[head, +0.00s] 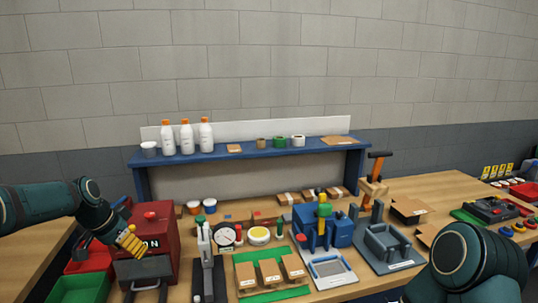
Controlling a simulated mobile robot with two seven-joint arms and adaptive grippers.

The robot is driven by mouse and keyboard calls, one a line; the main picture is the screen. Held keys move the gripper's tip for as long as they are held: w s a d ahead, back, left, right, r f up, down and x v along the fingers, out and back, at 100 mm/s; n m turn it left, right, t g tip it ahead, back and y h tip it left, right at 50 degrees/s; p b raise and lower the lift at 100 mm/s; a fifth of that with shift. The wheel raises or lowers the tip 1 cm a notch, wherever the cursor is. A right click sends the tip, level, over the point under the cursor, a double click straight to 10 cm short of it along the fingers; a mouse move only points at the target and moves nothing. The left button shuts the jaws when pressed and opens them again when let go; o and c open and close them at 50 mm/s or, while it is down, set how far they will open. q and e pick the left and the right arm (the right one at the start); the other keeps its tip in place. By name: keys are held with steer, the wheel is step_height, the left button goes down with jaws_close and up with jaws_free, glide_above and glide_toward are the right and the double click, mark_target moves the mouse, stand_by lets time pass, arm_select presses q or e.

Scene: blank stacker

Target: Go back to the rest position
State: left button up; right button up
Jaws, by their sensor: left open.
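My left arm comes in from the left edge. Its gripper (108,241) hangs at the front left of the bench, over the left side of a red machine (160,226) marked "ON". The gripper is open. A yellow ribbed piece (131,243) shows right by it, in front of the machine; I cannot tell whether it belongs to the gripper or the machine. Of my right arm only a rounded dark teal link shows at the lower right; its gripper is out of view.
Red and green bins (80,289) stand left of the machine. A dial gauge (225,236), a green mat (243,296) with small cartons, and blue-grey fixtures (388,242) crowd the bench. A blue shelf (250,152) holds white bottles and tape rolls.

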arm_select(q)
steer(key=s+d+f+n+g+h+b, duration=0.1)
steer(key=s+d+f+n, duration=0.15)
steer(key=d+f, duration=0.75)
steer(key=s+d+f+n, duration=0.1)
steer(key=s+d+f, duration=0.4)
steer(key=f, duration=0.8)
steer(key=s+d+f+n, duration=0.2)
steer(key=s+d+f, duration=0.3)
steer(key=s, duration=0.3)
steer(key=s+d+f+n, duration=0.1)
steer(key=s+d+f, duration=0.4)
steer(key=s, duration=0.3)
steer(key=shift+f+n+g+b, duration=0.25)
steer(key=shift+n+g+b, duration=0.1)
steer(key=shift+b, duration=0.1)
arm_select(e)
step_height(320, 180, down, 2)
steer(key=shift+s+a+f, duration=0.1)
arm_select(q)
steer(key=shift+d, duration=0.1)
